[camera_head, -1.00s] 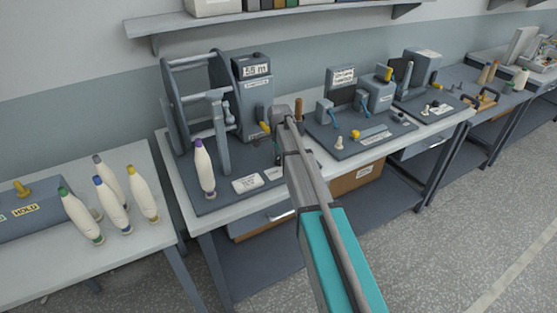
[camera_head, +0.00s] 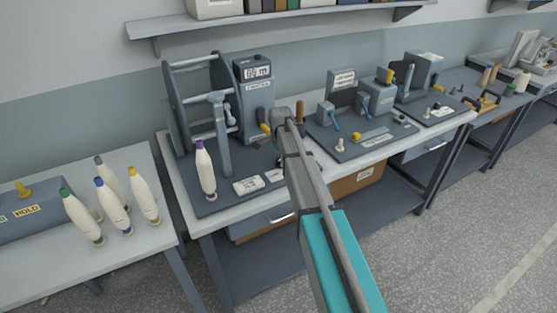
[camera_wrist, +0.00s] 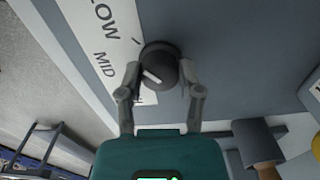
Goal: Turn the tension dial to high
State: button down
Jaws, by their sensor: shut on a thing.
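The tension dial (camera_wrist: 161,62) is a round black knob with a white pointer line in the wrist view. It stands beside a white label plate (camera_wrist: 103,40) reading LOW and MID; a third marking is mostly hidden by my left finger. The pointer line lies on the knob's lower left part; which mark it matches I cannot tell. My gripper (camera_wrist: 159,72) has one finger on each side of the knob and is shut on it. In the head view my arm hides the dial and the fingers.
A winding machine (camera_head: 220,130) with a counter box (camera_head: 254,100) stands behind my arm. A purple-tipped bobbin (camera_head: 205,172) stands at its front left. Several bobbins stand on the left table (camera_head: 60,270). Another station (camera_head: 350,150) lies right of my arm. The floor at right is clear.

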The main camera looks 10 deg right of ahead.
jog(key=n, duration=0.4)
jog(key=shift+d+n, duration=0.1)
jog(key=shift+n, duration=0.2)
jog(key=n, duration=1.5)
dwell(0.5)
jog(key=shift+c, duration=1.3)
grip_release()
